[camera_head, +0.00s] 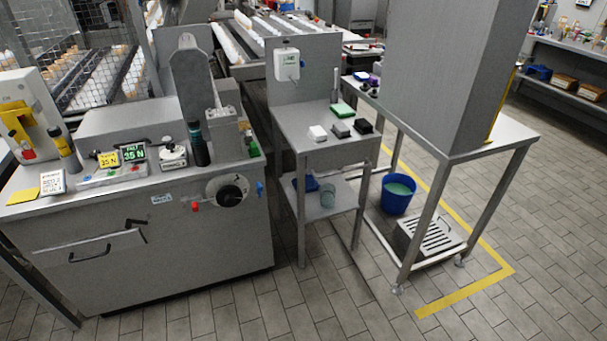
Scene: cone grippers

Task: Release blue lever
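A small blue lever (260,188) sticks out at the right end of the front of a grey steel machine (150,262). A red knob (195,206) is on the left side of that dial. The blue lever looks upright, but it is too small to tell its exact position. Neither of my grippers shows in this view, and nothing touches the lever.
A steel side table (300,128) with small blocks stands right of the machine. Further right, a steel bench (510,135) stands over a blue bucket (397,196) and a grated box (432,236). Yellow floor tape (465,292) runs around it. The tiled floor in front is clear.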

